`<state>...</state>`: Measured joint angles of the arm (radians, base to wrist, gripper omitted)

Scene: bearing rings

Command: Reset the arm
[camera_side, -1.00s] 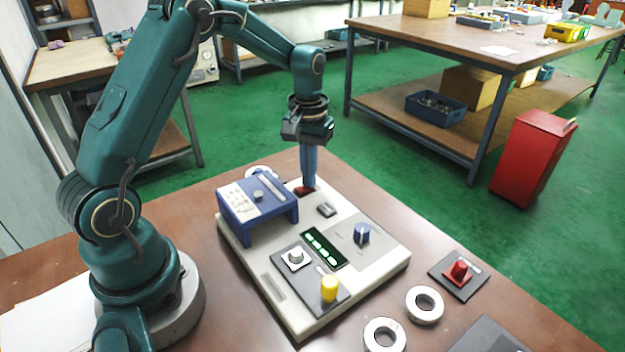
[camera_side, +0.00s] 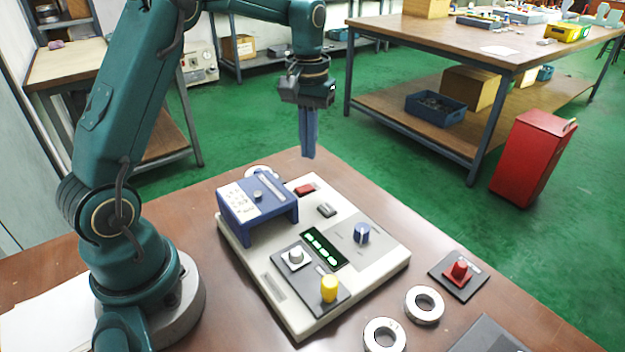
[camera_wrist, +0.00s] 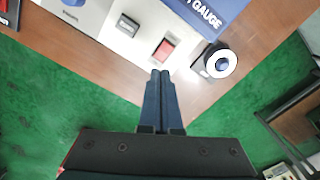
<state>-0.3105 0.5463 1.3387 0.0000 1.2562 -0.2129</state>
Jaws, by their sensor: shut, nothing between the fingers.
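My gripper (camera_side: 309,156) is shut and empty. It hangs pointing down in the air above the back edge of the panel (camera_side: 386,266), apart from everything below. In the wrist view its two blue fingers (camera_wrist: 160,73) lie together, with the red rocker switch (camera_wrist: 163,49) just beyond their tips. The red switch (camera_side: 305,189) is uncovered in the side view, beside the blue gauge stand (camera_side: 240,215). The panel also carries a blue knob (camera_side: 362,233), a green display (camera_side: 325,249), a small dark button (camera_side: 326,210) and a yellow cylinder (camera_side: 329,289).
Two metal rings (camera_side: 424,305) (camera_side: 384,336) lie at the front right by a red-knobbed plate (camera_side: 459,274). Another ring (camera_wrist: 221,63) lies behind the gauge stand. White paper (camera_side: 42,324) lies near my base. The air around my gripper is clear.

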